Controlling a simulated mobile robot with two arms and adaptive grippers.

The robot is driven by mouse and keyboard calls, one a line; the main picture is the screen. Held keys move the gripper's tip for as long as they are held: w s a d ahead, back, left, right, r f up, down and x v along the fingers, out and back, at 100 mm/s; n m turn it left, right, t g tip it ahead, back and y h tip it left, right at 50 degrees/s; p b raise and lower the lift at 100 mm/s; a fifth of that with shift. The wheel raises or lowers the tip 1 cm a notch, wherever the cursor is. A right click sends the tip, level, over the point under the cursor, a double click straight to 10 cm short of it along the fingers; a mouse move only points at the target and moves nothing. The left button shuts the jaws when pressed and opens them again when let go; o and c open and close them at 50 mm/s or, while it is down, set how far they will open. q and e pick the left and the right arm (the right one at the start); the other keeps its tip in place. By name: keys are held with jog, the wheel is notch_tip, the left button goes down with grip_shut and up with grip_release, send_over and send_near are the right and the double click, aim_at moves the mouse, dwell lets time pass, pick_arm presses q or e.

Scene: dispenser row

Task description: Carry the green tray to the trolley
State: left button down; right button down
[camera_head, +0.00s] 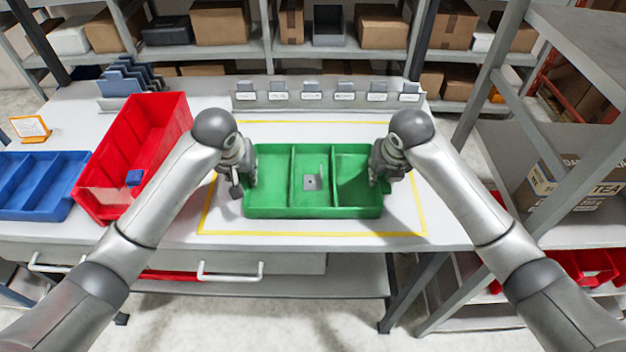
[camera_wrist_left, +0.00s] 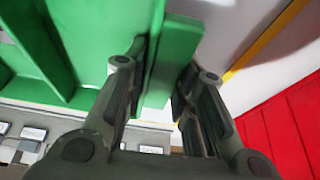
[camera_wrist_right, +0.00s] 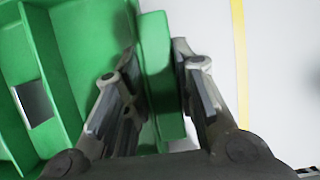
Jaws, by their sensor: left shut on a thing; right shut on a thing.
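The green tray (camera_head: 291,185), with three compartments, is at the yellow outline on the white worktop. A small grey square piece (camera_head: 311,183) shows in its middle compartment. My left gripper (camera_head: 243,180) is shut on the tray's left side; in the left wrist view a green flap of the tray (camera_wrist_left: 180,45) is between the fingers. My right gripper (camera_head: 383,172) is shut on the tray's right side; in the right wrist view a green flap (camera_wrist_right: 160,75) is between the fingers. I cannot tell whether the tray rests on the worktop or is slightly raised. I cannot identify the trolley.
A red bin (camera_head: 140,150) and a blue divided tray (camera_head: 62,205) stand left on the worktop (camera_head: 345,240). A grey rail of labelled slots (camera_head: 330,103) runs along the back. A metal rack (camera_head: 500,75) with a carton (camera_head: 560,185) stands close on the right.

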pick_arm(q)
jog(key=shift+r, duration=0.15)
pick_arm(e)
jog(key=shift+r, duration=0.15)
